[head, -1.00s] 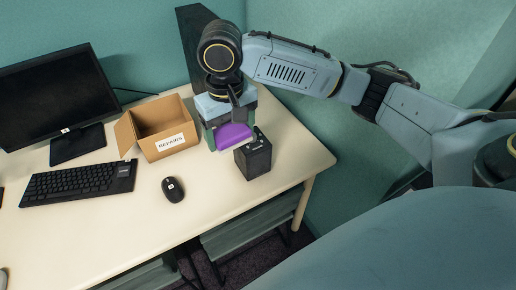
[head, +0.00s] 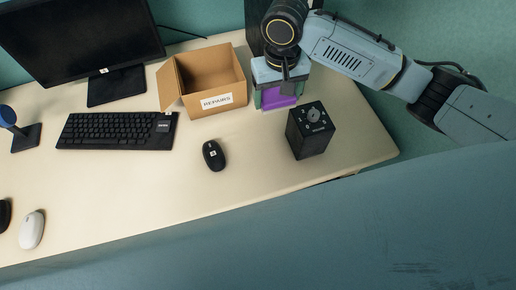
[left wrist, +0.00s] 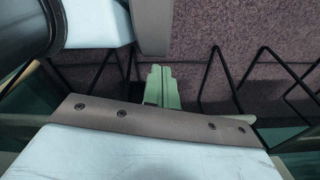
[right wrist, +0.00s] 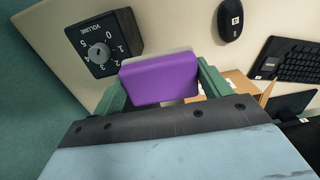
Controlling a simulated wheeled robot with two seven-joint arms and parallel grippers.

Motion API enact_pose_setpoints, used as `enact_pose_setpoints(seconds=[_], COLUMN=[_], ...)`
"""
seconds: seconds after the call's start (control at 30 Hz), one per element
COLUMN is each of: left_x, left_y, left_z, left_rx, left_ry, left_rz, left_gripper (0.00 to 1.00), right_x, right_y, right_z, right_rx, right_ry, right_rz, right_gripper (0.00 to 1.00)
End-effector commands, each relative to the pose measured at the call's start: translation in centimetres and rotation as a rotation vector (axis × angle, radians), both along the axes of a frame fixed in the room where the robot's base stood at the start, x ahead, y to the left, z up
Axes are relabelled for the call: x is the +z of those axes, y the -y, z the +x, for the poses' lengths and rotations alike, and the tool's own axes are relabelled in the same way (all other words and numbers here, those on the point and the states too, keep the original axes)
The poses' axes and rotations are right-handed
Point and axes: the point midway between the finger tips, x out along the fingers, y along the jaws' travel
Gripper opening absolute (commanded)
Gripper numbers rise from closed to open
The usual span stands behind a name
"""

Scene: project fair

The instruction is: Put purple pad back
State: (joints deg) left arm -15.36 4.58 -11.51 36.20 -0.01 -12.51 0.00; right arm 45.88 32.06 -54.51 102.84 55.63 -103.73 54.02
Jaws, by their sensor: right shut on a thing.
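The purple pad (head: 279,96) is between the fingers of my right gripper (head: 281,94), near the back of the desk and just right of the cardboard box. The right wrist view shows the pad (right wrist: 160,79) broadside, with the green fingers (right wrist: 160,84) shut on it at either side. I cannot tell whether its lower edge touches the desk. My left gripper (left wrist: 162,88) shows only in the left wrist view, its green fingers together and empty, above a purplish carpet.
An open cardboard box (head: 207,83) labelled REPAIRS stands left of the right gripper. A black volume-dial box (head: 311,131) stands to its lower right. A tall dark thing (head: 254,28) is behind it. A mouse (head: 214,155), keyboard (head: 117,131) and monitor (head: 84,42) are further left.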

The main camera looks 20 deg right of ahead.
Motion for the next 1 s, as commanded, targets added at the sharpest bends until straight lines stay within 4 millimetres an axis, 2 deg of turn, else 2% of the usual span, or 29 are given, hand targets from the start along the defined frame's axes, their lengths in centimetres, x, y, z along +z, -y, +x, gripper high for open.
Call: enact_pose_setpoints(seconds=[0.03, 0.1, 0.2, 0.3, 0.37, 0.47, 0.6, 0.73, 0.87, 1.0], left_x=[-0.7, -1.2, -1.7, -2.0, -2.2, -2.7, -3.3, -3.4, -3.7, -4.5], left_y=[0.0, 0.0, -0.1, -0.2, -0.2, -0.2, -0.1, 0.0, -0.1, -0.3], left_z=[-0.6, -1.6, -3.7, -5.0, -5.2, -4.8, -3.3, -2.1, -2.1, -2.6], left_rx=[0.0, 0.001, 0.001, 0.001, 0.001, 0.001, 0.001, 0.001, 0.001, -0.001], left_ry=[-0.008, -0.023, -0.054, -0.075, -0.077, -0.071, -0.048, -0.028, -0.027, -0.036], left_rz=[0.001, 0.001, 0.004, 0.005, 0.005, 0.005, 0.003, 0.001, 0.002, 0.005], left_gripper=[0.0, 0.0, 0.0, 0.0, 0.0, 0.0, 0.0, 0.0, 0.0, 0.0], right_x=[-2.9, -5.6, -8.5, -10.3, -11.3, -13.4, -15.8, -16.8, -17.9, -20.0], right_y=[-1.3, -2.5, -3.8, -4.5, -4.7, -4.7, -4.7, -4.7, -4.6, -4.6], right_z=[-0.6, -1.0, -1.7, -2.1, -2.2, -2.3, -2.3, -2.3, -2.3, -2.3], right_rx=[0.007, 0.011, 0.018, 0.022, 0.023, 0.024, 0.024, 0.025, 0.024, 0.025], right_ry=[-0.011, -0.009, -0.007, -0.005, -0.005, -0.004, -0.003, -0.002, -0.003, -0.003], right_rz=[0.004, 0.003, -0.002, -0.007, -0.008, -0.011, -0.01, -0.009, -0.01, -0.01], right_gripper=[0.55, 0.55, 0.55, 0.55, 0.55, 0.55, 0.55, 0.55, 0.55, 0.55])
